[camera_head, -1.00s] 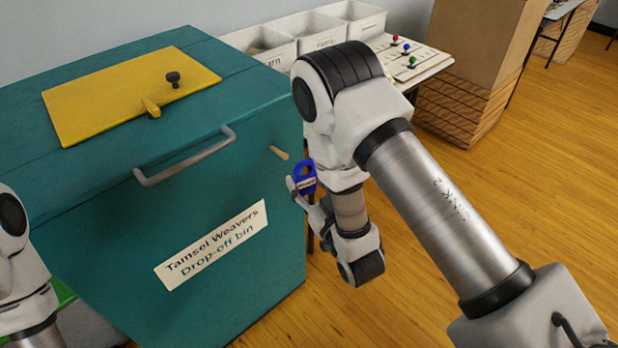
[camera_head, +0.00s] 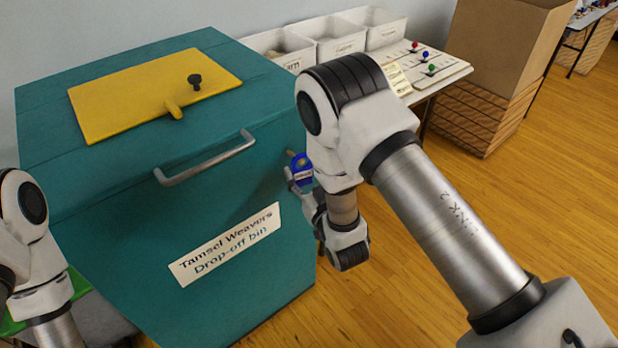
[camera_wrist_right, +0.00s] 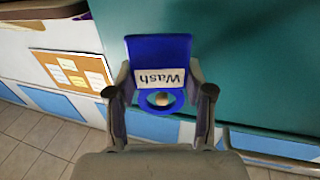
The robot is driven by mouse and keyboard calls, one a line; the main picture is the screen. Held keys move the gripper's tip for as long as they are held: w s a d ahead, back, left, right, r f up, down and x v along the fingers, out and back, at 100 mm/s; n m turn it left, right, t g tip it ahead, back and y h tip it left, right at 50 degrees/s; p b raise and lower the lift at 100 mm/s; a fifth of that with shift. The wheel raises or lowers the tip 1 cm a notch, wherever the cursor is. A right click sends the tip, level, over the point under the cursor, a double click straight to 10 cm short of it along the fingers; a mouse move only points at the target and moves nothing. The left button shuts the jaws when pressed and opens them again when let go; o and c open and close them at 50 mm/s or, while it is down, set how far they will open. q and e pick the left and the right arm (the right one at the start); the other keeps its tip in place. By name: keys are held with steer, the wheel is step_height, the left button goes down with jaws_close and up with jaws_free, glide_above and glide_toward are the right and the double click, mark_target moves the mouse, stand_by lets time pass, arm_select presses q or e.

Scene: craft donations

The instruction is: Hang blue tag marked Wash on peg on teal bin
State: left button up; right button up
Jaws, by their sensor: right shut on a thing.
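The blue tag (camera_head: 302,168) is held by my right gripper (camera_head: 301,184) close to the front of the teal bin (camera_head: 130,250), near its right edge. In the right wrist view, the tag (camera_wrist_right: 158,52) shows a white label reading "Wash", upside down, between the two fingers of my right gripper (camera_wrist_right: 162,97). The tan round end of the peg (camera_wrist_right: 162,99) shows inside the tag's ring hole. In the head view, the peg (camera_head: 290,153) shows just left of the tag's top. I cannot tell how far it passes through. My left gripper is out of view.
A metal handle (camera_head: 205,160) sticks out of the bin's front, left of the tag. A yellow panel (camera_head: 130,100) with a black knob lies on the lid. White boxes (camera_head: 340,40) and a board with coloured knobs (camera_head: 430,66) stand behind on a table.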

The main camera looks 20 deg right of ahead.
steer(key=shift+w+a, duration=0.35)
steer(key=shift+w, duration=0.55)
steer(key=shift+w+a+f+b, duration=0.1)
steer(key=shift+w+f+b, duration=0.2)
steer(key=shift+w+b, duration=0.05)
steer(key=shift+o, duration=0.2)
steer(key=shift+c, duration=0.7)
steer(key=shift+a, duration=0.1)
steer(key=shift+o, duration=0.2)
steer(key=shift+w, duration=0.1)
steer(key=o, duration=1.1)
steer(key=shift+w+f, duration=0.1)
steer(key=shift+f, duration=0.05)
steer(key=shift+c, duration=0.2)
steer(key=shift+w+f, duration=0.1)
steer(key=shift+w, duration=0.05)
